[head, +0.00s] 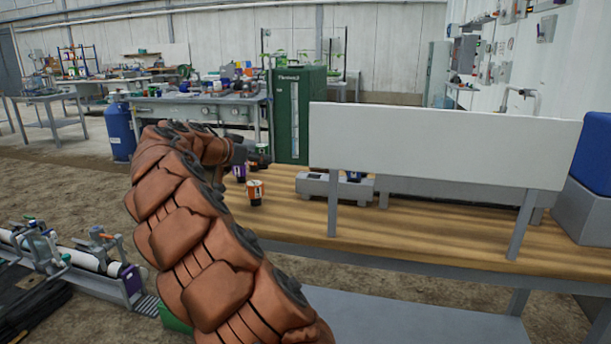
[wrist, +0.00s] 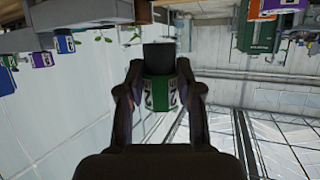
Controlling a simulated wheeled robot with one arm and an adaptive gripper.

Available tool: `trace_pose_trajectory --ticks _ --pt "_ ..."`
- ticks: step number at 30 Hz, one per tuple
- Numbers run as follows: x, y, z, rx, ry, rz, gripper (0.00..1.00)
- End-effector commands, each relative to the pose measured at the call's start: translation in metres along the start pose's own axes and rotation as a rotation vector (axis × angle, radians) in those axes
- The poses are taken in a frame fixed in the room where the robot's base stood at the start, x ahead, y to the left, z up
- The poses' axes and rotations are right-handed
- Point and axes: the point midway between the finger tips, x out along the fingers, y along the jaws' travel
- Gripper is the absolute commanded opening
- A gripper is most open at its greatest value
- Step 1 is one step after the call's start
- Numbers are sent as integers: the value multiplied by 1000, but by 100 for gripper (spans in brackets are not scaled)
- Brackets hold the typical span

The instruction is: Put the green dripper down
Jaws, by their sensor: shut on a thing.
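The green dripper (wrist: 161,94) has a green body with a white label and a dark end. In the wrist view my gripper (wrist: 158,82) is shut on it, one finger on each side.
An orange dripper (head: 255,193) and a purple one (head: 239,173) stand on the bench near my arm. A grey block (head: 320,187) and a blue dripper (head: 354,176) are behind a raised white panel (head: 440,146). A blue-topped box (head: 592,180) stands at right.

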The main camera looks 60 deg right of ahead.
Motion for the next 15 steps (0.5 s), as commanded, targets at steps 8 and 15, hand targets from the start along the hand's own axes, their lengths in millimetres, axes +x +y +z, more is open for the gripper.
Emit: trace_pose_trajectory --ticks 8,15 --pt "50 48 -13 7 -2 14 7" --pt "86 80 -22 5 -3 12 7"
